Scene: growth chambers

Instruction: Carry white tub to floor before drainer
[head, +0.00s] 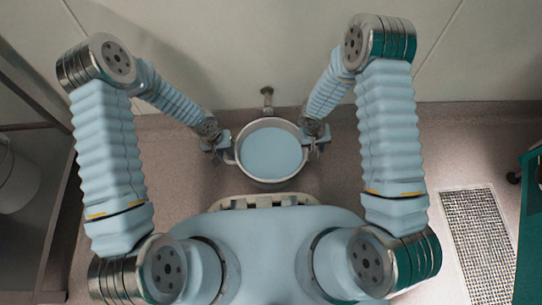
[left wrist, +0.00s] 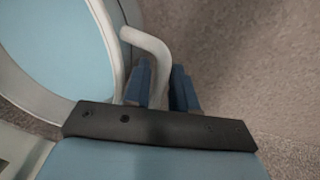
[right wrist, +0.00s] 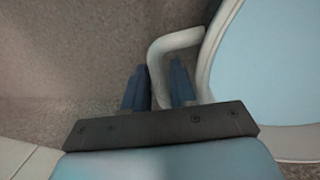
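The white tub (head: 243,177) is round, holds a pale blue fill and is in front of my body, near the wall. It looks level; I cannot tell whether it hangs or rests on something. My left gripper (head: 222,144) is at its left handle (left wrist: 148,42), with the fingers closed on either side of the bar. My right gripper (head: 315,137) is at the right handle (right wrist: 178,40), with its fingers likewise around the bar. A metal floor grating (head: 478,245) lies to the right; I cannot tell whether it is the drainer.
A wall tap (head: 267,92) is just behind the tub. A dark rack (head: 40,125) with a pale container (head: 15,175) stands at the left. A green unit (head: 530,235) stands at the right edge. Open floor (head: 445,150) lies between the tub and the green unit.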

